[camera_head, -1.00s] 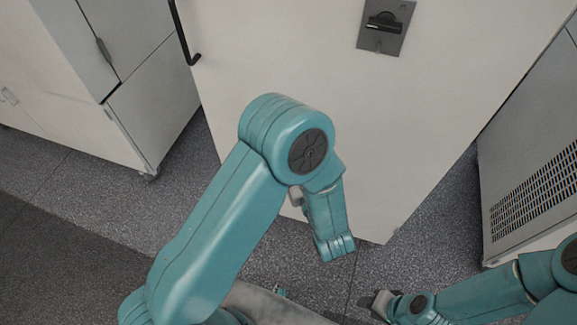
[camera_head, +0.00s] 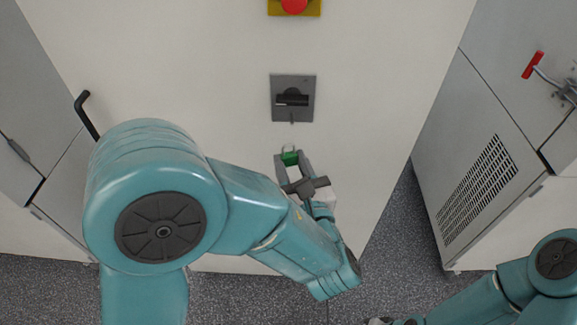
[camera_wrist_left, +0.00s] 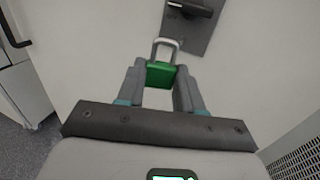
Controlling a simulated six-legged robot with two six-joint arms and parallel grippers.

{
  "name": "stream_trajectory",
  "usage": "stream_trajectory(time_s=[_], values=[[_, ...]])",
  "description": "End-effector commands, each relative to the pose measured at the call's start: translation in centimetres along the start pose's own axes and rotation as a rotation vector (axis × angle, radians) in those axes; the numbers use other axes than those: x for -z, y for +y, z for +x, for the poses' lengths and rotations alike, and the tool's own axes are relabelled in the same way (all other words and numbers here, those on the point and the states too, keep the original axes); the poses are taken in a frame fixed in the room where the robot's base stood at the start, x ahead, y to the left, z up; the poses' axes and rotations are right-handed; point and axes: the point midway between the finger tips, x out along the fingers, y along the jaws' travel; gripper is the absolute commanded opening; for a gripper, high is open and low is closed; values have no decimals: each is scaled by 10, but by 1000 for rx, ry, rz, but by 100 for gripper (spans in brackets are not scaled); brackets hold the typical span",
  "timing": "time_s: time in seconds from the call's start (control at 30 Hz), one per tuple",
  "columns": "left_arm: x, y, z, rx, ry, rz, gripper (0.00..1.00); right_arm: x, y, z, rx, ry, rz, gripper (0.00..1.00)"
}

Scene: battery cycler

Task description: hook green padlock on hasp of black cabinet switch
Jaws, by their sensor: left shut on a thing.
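The green padlock (camera_head: 290,158) is between the fingers of my left gripper (camera_head: 292,163), with its metal shackle pointing up. In the left wrist view the padlock (camera_wrist_left: 160,74) sits between both fingertips of the left gripper (camera_wrist_left: 160,80), its shackle upright and appearing closed. The black cabinet switch (camera_head: 292,98) is on a grey plate on the pale cabinet front, above the padlock. The padlock is apart from it in the picture. A small tab (camera_head: 292,122) shows at the plate's lower edge. The switch (camera_wrist_left: 192,8) is partly cut off in the wrist view. My right gripper (camera_head: 380,321) barely shows at the bottom edge.
A red button on a yellow plate (camera_head: 294,8) is above the switch. A black handle (camera_head: 87,112) is on the left. A grey cabinet with a vent (camera_head: 478,185) and a red-handled lever (camera_head: 533,65) stands on the right. The panel around the switch is clear.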

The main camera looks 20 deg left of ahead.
Motion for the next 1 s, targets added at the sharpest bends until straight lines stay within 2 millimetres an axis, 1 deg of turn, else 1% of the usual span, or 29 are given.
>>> stream_trajectory(time_s=[0.17, 1.0], values=[[0, -3, 8, -1, -1, -1, 14, 0, 0, -1, 0, 1, 0, 39], [3, -23, 64, 2, -1, -1, 14, 0, -4, -12, 0, 1, 0, 39]])
